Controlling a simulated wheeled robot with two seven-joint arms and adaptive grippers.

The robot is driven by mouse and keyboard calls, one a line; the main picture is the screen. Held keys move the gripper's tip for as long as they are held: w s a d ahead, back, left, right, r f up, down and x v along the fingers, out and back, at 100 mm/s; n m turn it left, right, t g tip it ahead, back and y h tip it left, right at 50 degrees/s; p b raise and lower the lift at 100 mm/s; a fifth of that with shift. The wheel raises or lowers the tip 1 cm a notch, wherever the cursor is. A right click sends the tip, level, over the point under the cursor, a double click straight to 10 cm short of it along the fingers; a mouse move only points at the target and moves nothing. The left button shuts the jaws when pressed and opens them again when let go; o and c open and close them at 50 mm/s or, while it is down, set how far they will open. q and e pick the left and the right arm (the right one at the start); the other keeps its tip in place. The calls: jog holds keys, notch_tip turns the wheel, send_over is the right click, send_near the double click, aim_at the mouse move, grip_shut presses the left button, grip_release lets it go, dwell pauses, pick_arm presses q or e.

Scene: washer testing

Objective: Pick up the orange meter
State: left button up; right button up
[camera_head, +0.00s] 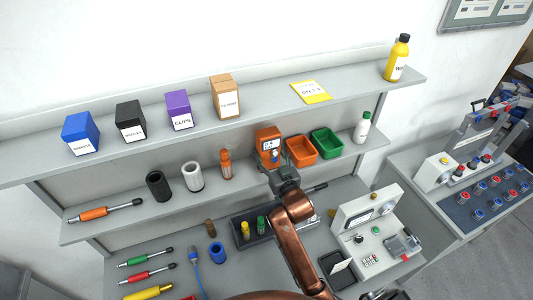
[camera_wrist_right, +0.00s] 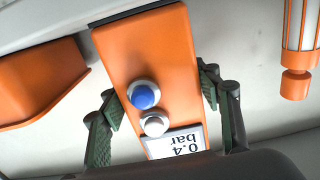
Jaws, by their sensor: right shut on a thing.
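The orange meter (camera_head: 265,136) is a boxy orange device on the middle shelf in the head view. In the right wrist view the meter (camera_wrist_right: 140,52) shows a blue button, a grey button and a display reading 0.4 bar, upside down. My right gripper (camera_wrist_right: 158,100) is shut on the meter, with a green-padded finger at each side. In the head view my right gripper (camera_head: 278,166) is at the meter's front and partly covers its lower part. I cannot tell whether the meter touches the shelf. My left gripper is not in view.
An orange bin (camera_head: 301,152) and a green bin (camera_head: 327,143) stand close to the meter's right. The upper shelf (camera_head: 265,108) runs above and behind. A control box (camera_head: 366,222) stands on the bench below.

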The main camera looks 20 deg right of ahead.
jog(key=c, duration=0.6)
jog(key=shift+r, duration=0.2)
jog(key=shift+c, duration=0.4)
